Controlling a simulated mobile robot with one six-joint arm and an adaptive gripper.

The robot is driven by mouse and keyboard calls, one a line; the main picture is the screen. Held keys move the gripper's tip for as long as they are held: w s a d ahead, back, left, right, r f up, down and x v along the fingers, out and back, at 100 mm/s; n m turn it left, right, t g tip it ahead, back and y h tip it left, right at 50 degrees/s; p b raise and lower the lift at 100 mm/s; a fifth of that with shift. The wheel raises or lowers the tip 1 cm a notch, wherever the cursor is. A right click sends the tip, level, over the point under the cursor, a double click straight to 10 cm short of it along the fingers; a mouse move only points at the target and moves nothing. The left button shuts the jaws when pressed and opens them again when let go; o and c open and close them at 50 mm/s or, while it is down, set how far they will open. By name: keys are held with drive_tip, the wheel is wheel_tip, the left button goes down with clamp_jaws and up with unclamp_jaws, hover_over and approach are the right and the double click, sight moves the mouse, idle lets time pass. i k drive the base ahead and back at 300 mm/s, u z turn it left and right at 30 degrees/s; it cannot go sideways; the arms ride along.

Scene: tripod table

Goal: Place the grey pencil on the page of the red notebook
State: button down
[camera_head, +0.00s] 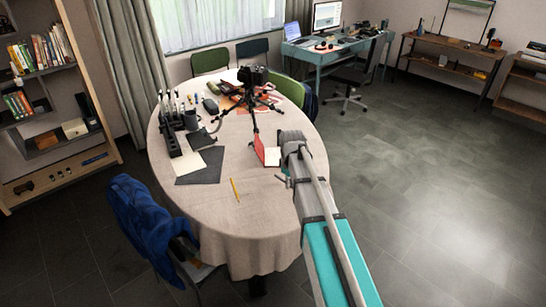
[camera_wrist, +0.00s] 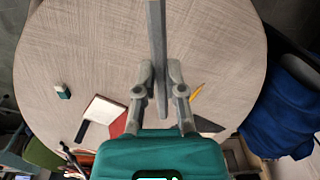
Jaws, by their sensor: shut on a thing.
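The grey pencil (camera_wrist: 157,30) is a long grey bar held between the fingers of my gripper (camera_wrist: 160,70) in the wrist view. My gripper is shut on it, above the table. The red notebook (camera_head: 260,146) lies open on the table in the head view, partly hidden behind my arm; its white page (camera_head: 272,156) shows beside the red part. In the wrist view the red part (camera_wrist: 118,126) and the white page (camera_wrist: 103,110) are at the lower left, left of my gripper and apart from the pencil. The pencil cannot be made out in the head view.
A yellow pencil (camera_head: 234,189) and a dark mat (camera_head: 208,167) lie on the oval table (camera_head: 262,215). A black tripod (camera_head: 252,108) stands behind the notebook. A small teal-and-white block (camera_wrist: 63,93) is near the table edge. The front of the table is mostly clear.

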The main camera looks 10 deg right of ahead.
sight(276, 156)
drive_tip(key=u, duration=0.05)
drive_tip(key=i, duration=0.9)
drive_tip(key=z, duration=0.05)
